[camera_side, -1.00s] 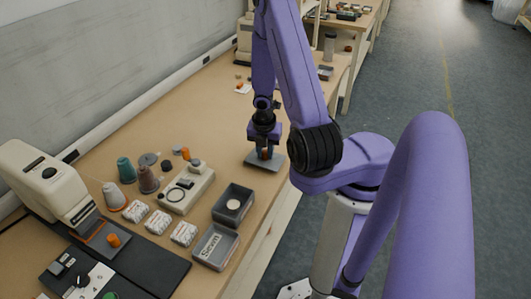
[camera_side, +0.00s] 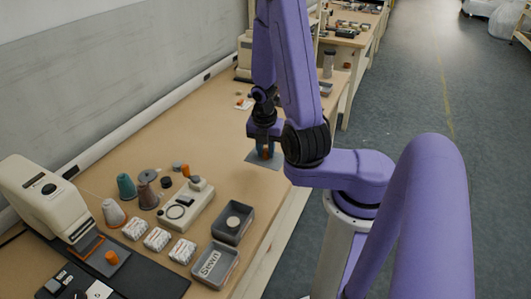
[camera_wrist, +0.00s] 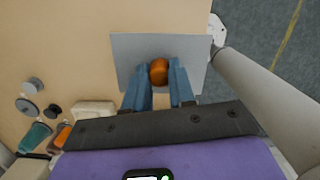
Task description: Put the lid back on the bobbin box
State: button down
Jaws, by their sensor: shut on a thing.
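The lid is a flat grey plate (camera_side: 263,161) with an orange knob. In the wrist view the plate (camera_wrist: 135,48) lies ahead of my gripper, with the round orange knob (camera_wrist: 158,70) between the two blue fingers. My gripper (camera_side: 265,150) points down and is shut on the knob. The plate looks level; its height above the table is hard to judge. I cannot tell which is the bobbin box.
Beside the boxes are several white wrapped packs (camera_side: 183,251) and a beige device (camera_side: 186,206). Thread cones (camera_side: 126,186) and a sewing machine (camera_side: 45,200) stand to the left. The table around the lid is clear. The table's right edge is close to it.

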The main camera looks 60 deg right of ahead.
jog(key=shift+r, duration=0.85)
jog(key=shift+w+a+r, duration=0.1)
jog(key=shift+a, duration=0.15)
jog(key=a+m+g+y, duration=0.1)
jog(key=a+m+g, duration=0.1)
jog(key=a+m, duration=1.7)
jog(key=shift+n, duration=0.5)
jog(key=shift+a+f, duration=0.25)
jog(key=shift+f, duration=1)
jog(key=shift+a+f, duration=0.25)
jog(key=shift+f, duration=0.95)
jog(key=shift+f, duration=0.2)
jog(key=shift+c, duration=1.9)
grip_release()
